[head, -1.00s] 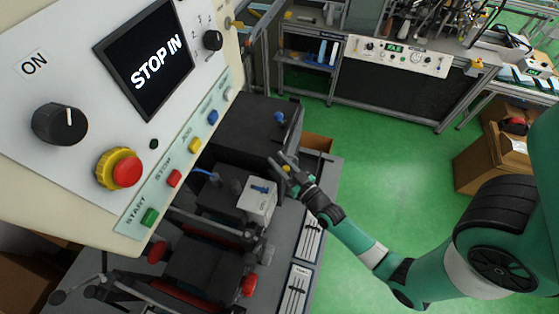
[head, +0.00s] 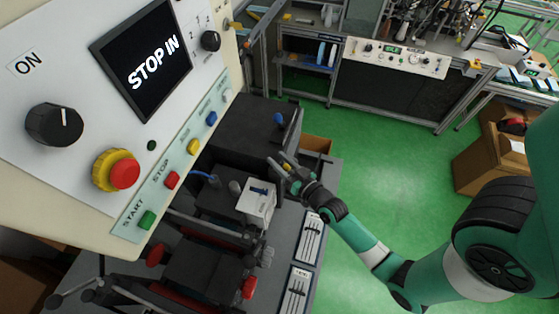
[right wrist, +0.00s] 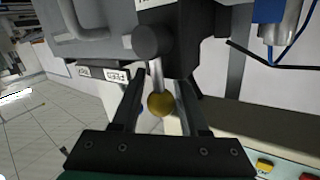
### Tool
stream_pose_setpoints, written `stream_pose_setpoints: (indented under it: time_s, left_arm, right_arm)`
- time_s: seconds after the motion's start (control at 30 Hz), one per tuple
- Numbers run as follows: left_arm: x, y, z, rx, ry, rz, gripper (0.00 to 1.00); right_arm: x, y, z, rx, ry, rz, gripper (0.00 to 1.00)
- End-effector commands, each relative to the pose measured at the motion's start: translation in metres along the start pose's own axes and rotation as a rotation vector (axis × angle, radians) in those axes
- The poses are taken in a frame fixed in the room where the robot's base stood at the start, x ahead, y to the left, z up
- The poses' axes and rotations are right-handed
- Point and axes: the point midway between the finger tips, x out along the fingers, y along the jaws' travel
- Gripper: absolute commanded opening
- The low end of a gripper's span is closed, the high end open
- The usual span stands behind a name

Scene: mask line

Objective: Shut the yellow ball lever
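The yellow ball (right wrist: 161,104) sits on the end of a short metal rod that comes from a dark round knob (right wrist: 152,41). In the right wrist view my right gripper (right wrist: 160,84) is open. Its two dark fingers stand on either side of the ball, with a visible gap on each side. The ball is small and mostly hidden by the fingers there. My left gripper is not in view.
A control panel (head: 70,85) with a "STOP IN" screen (head: 142,58) fills the upper left. A dark block with a blue knob (head: 280,119) stands behind the gripper. Blue tubing (right wrist: 295,40) hangs at the right in the wrist view. Green floor (head: 380,165) is open to the right.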

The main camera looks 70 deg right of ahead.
Motion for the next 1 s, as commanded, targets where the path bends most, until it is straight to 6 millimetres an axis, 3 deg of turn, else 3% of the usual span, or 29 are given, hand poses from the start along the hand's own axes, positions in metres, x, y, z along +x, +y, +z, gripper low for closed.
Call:
stream_pose_setpoints:
  time_s: [0.1,0.47,0.8,1.0]
  left_arm:
    - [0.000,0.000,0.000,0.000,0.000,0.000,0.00]
    - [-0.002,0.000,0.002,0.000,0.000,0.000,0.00]
    - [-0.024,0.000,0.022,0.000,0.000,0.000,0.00]
    - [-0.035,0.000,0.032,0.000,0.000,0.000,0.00]
  right_arm:
    - [0.000,0.000,0.000,0.000,0.000,0.000,0.61]
    - [-0.008,0.000,0.002,-0.001,-0.001,0.000,0.61]
    - [-0.083,0.002,0.007,0.001,-0.002,0.001,0.61]
    - [-0.111,0.001,0.004,0.000,0.000,0.001,0.61]
